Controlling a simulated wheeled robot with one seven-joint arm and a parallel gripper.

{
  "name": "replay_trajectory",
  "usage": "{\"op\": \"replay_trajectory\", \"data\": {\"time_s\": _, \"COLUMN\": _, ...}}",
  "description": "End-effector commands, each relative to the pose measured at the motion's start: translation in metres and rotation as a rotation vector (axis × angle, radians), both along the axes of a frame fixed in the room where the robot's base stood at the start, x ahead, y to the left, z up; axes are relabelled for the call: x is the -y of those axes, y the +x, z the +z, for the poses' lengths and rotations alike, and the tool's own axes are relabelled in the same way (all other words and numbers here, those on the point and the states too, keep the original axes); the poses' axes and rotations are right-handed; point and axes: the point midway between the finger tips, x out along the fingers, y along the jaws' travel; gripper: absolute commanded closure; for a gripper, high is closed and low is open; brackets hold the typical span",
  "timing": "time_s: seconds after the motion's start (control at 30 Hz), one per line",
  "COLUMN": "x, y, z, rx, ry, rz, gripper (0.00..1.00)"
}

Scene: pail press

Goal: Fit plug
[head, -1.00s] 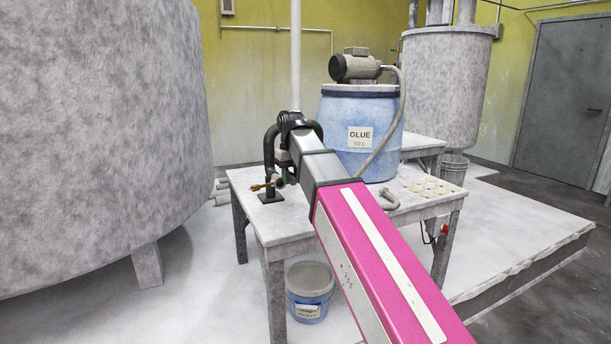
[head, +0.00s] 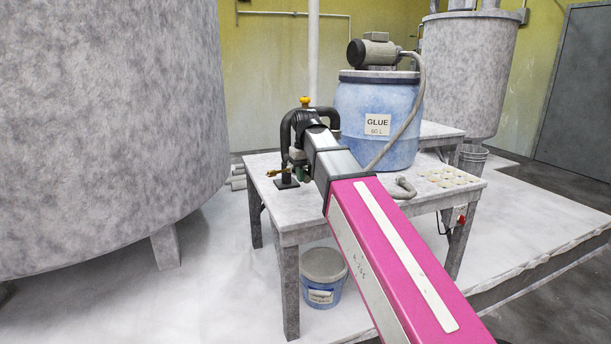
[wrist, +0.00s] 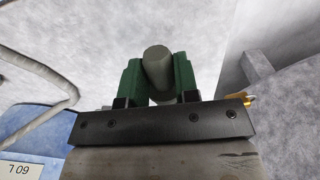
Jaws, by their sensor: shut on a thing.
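My gripper (wrist: 157,85) has green fingers that are shut on a grey, round-ended plug (wrist: 157,65) in the wrist view. The plug stands up between the fingers and its lower part is hidden. In the head view my gripper (head: 303,172) hangs over the left part of the worktable (head: 330,208), mostly hidden by my wrist. A brass fitting (head: 277,173) on a small black stand (head: 287,184) is just left of it. The brass fitting also shows at the right in the wrist view (wrist: 248,98). I cannot make out a socket for the plug.
A grey bent pipe (head: 404,188) and several pale discs (head: 447,177) lie on the table. A lidded pail (head: 323,277) is underneath. A large grey tank (head: 105,130) fills the left.

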Motion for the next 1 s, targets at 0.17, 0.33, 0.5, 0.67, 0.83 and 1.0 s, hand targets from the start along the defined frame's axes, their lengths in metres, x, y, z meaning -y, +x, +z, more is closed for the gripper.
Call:
{"op": "replay_trajectory", "data": {"time_s": 0.17, "x": -0.002, "y": 0.005, "z": 0.000, "rx": 0.000, "ry": 0.000, "rz": 0.000, "gripper": 0.96}}
{"op": "replay_trajectory", "data": {"time_s": 0.33, "x": -0.005, "y": 0.013, "z": 0.000, "rx": 0.000, "ry": 0.000, "rz": 0.000, "gripper": 0.96}}
{"op": "replay_trajectory", "data": {"time_s": 0.5, "x": -0.009, "y": 0.021, "z": 0.000, "rx": 0.000, "ry": 0.000, "rz": 0.000, "gripper": 0.96}}
{"op": "replay_trajectory", "data": {"time_s": 0.67, "x": -0.012, "y": 0.028, "z": 0.000, "rx": 0.000, "ry": 0.000, "rz": 0.000, "gripper": 0.96}}
{"op": "replay_trajectory", "data": {"time_s": 0.83, "x": -0.012, "y": 0.030, "z": 0.000, "rx": 0.000, "ry": 0.000, "rz": 0.000, "gripper": 0.96}}
{"op": "replay_trajectory", "data": {"time_s": 1.0, "x": -0.012, "y": 0.029, "z": 0.000, "rx": 0.000, "ry": 0.000, "rz": 0.000, "gripper": 0.96}}
